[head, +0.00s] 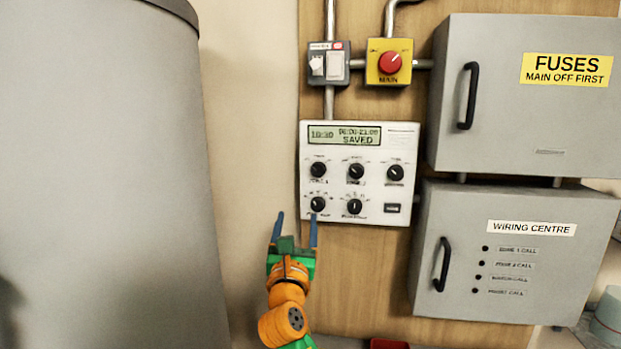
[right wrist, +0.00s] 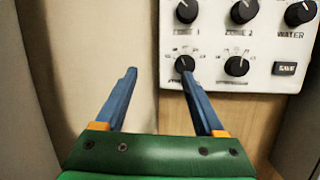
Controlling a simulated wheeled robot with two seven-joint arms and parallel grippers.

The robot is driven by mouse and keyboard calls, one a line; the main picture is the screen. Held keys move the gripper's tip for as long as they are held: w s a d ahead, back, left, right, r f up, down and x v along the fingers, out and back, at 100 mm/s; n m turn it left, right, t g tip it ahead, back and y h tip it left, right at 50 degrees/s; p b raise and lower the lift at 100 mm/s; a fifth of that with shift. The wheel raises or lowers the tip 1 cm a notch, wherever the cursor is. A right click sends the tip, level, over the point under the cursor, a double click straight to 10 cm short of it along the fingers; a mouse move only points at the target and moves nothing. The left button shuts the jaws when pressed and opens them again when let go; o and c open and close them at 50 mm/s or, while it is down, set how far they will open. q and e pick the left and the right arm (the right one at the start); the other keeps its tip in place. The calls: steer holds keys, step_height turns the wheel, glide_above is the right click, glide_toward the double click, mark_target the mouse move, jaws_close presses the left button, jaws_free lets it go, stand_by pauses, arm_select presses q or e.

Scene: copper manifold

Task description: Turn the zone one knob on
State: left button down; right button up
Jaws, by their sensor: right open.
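The white control panel (head: 405,135) hangs on the wooden board, with a display that reads "SAVED". The zone one knob (head: 318,170) is the black knob at the left of its upper row. It also shows at the top of the right wrist view (right wrist: 187,10), above a label that seems to read "ZONE 1". My right gripper (head: 297,216) is open and empty, below and left of that knob. Its right fingertip is by the lower-left knob (head: 317,204); I cannot tell if they touch. Its left fingertip is over the wall. My left gripper is not in view.
More knobs and a SAVE button (right wrist: 285,69) sit close by on the panel. A red MAIN switch (head: 390,62) and a grey switch box (head: 328,63) are above. Grey cabinets (head: 475,100) stand right, a large grey cylinder (head: 100,170) left.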

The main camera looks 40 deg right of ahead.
mark_target(317, 174)
steer(key=s+r+g+h, duration=0.1)
steer(key=s+r+h, duration=0.2)
steer(key=r, duration=0.3)
steer(key=x, duration=0.2)
steer(key=p+x, duration=0.1)
steer(key=x, duration=0.1)
steer(key=p+x, duration=0.1)
steer(key=x, duration=0.1)
steer(key=shift+s+d, duration=0.1)
steer(key=shift+d, duration=0.5)
steer(key=shift+w+d, duration=0.3)
steer(key=shift+d, duration=0.05)
steer(key=shift+a, duration=0.1)
steer(key=shift+m, duration=0.3)
jaws_close()
